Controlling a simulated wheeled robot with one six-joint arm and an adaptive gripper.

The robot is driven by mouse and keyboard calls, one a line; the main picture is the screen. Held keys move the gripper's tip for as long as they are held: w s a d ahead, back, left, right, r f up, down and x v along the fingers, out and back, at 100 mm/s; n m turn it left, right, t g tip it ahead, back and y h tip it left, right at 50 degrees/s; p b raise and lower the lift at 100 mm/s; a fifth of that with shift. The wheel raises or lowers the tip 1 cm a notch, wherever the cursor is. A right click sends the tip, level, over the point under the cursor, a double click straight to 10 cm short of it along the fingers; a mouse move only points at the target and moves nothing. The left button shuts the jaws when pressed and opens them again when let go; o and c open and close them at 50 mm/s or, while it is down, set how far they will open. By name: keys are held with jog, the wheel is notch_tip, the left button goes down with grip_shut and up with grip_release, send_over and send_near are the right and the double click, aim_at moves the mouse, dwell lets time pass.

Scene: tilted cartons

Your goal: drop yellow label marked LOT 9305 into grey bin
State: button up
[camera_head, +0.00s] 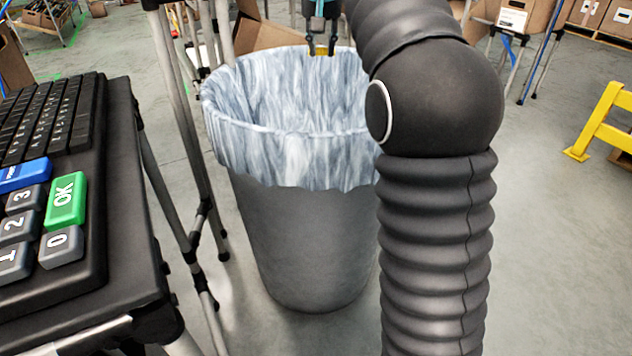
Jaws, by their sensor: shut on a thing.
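The grey bin (305,240) stands on the floor in the middle of the view, lined with a pale blue-white bag (285,150) folded over its rim. My gripper (321,50) is at the top of the view, by the far part of the bin's rim. It is shut on a small yellow piece (321,49), taken to be the yellow label. Its marking is too small to read. I cannot tell exactly how far the label is above the bin's opening. The bottom of the bin's inside is hidden by the liner.
A black table with a keyboard (45,120) and a keypad with a green OK key (66,200) is at the left. Thin metal stand legs (180,100) stand between it and the bin. Cartons lie behind. A yellow barrier (600,120) is at the right, with open floor before it.

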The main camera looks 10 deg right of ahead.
jog(key=o, duration=0.8)
jog(key=shift+r, duration=0.1)
jog(key=shift+v, duration=5.95)
jog(key=shift+s, duration=0.2)
